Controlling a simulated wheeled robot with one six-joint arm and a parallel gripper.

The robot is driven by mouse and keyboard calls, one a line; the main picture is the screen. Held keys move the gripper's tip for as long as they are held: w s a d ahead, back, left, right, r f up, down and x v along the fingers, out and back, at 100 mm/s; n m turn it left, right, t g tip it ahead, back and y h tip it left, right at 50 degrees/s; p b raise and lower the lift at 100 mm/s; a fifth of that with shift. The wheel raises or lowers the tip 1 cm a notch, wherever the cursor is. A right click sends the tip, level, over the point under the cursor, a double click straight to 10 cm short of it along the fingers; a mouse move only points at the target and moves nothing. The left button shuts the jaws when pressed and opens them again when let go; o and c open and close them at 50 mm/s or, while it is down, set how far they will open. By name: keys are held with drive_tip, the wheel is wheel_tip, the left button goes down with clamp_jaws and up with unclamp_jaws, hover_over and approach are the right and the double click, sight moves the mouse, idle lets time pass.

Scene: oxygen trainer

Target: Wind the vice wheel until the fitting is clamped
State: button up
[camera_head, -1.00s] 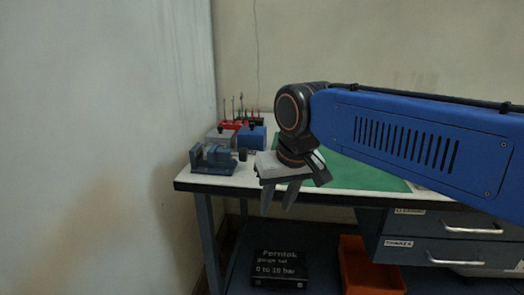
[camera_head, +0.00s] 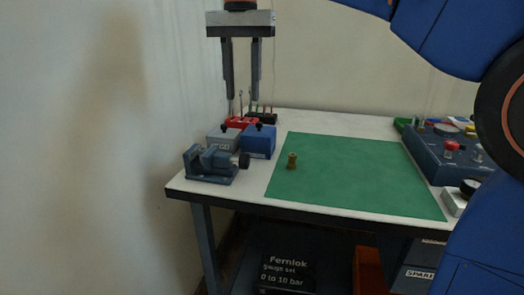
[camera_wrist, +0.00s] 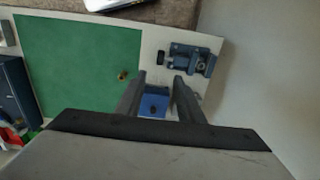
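The small blue-grey vice (camera_head: 212,165) stands at the left front of the bench. Its dark round wheel (camera_head: 244,160) sits on its right side. The vice (camera_wrist: 192,60) and wheel (camera_wrist: 161,57) also show in the wrist view. I see nothing between the jaws. A brass fitting (camera_head: 291,161) stands upright on the green mat, apart from the vice; it is small in the wrist view (camera_wrist: 122,75). My gripper (camera_head: 243,105) points down, open and empty, high above the back left of the bench. Its fingers (camera_wrist: 159,79) are spread in the wrist view.
A blue box (camera_head: 259,142) and a grey box (camera_head: 223,137) stand behind the vice. A blue panel (camera_head: 440,155) stands at the right. The green mat (camera_head: 350,180) is mostly clear. The wall is close on the left.

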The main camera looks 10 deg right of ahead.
approach(245, 154)
wheel_tip(245, 154, down, 10)
drive_tip(key=shift+f, duration=0.15)
idle(0.6)
drive_tip(key=shift+c, duration=0.3)
drive_tip(key=shift+w, duration=0.1)
clamp_jaws()
